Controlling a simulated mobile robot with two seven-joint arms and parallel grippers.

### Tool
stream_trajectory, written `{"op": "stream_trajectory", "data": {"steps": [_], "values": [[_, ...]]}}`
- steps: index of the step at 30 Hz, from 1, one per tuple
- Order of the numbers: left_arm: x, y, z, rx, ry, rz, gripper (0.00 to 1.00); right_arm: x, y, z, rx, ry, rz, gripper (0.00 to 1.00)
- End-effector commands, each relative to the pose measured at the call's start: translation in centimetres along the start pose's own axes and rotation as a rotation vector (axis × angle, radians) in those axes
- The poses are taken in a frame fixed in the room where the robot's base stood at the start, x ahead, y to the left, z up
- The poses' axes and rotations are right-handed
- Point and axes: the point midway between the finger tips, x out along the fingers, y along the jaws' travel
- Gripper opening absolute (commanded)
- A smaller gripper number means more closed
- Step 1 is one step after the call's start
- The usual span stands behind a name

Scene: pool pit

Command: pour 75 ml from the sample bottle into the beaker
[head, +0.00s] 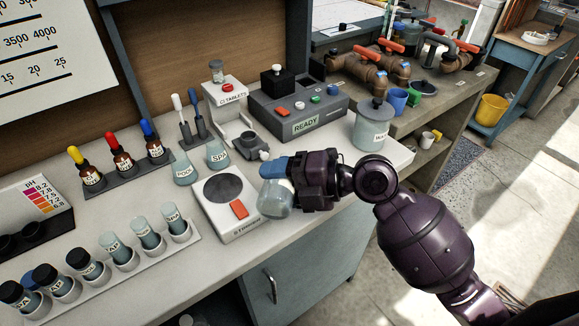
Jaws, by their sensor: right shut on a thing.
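My right gripper (276,168) is shut on a clear rounded glass vessel (275,200) with pale contents, at the front edge of the bench, right of the scale. Two clear labelled vessels, POOL (185,170) and SPA (217,157), stand behind the scale (240,222). The scale has a dark round plate with nothing on it. My left gripper is not in view.
A white rack (142,275) of labelled vials fills the front left. Dropper bottles (121,163) stand behind it. A grey READY device (305,124) and a lidded jar (372,128) stand at the back right. Bare bench lies left of the scale.

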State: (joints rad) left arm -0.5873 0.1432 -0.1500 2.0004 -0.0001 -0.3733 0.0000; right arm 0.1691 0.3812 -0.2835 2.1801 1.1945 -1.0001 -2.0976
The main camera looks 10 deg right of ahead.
Motion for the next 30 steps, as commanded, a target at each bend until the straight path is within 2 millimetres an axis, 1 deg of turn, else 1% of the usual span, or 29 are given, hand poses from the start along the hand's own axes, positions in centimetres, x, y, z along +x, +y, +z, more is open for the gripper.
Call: {"op": "stream_trajectory", "data": {"steps": [8, 21, 23, 28, 29, 30], "values": [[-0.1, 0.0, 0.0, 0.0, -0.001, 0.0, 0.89, -0.1, 0.2, 0.0, 0.021, 0.006, 0.0, 0.32], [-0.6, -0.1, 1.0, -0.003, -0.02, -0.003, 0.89, -0.1, 0.3, 0.0, 0.038, 0.01, 0.001, 0.32], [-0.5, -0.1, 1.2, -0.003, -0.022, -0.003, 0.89, 0.1, -0.2, -0.1, -0.011, -0.004, 0.002, 0.32], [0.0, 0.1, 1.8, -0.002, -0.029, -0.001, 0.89, 0.5, -2.0, -0.1, -0.229, -0.068, 0.004, 0.32], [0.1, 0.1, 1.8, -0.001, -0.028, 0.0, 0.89, 0.6, -2.2, -0.1, -0.261, -0.076, 0.002, 0.32], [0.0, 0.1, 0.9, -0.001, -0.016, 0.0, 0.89, 0.4, -1.6, -0.3, -0.301, -0.087, 0.004, 0.32]]}}
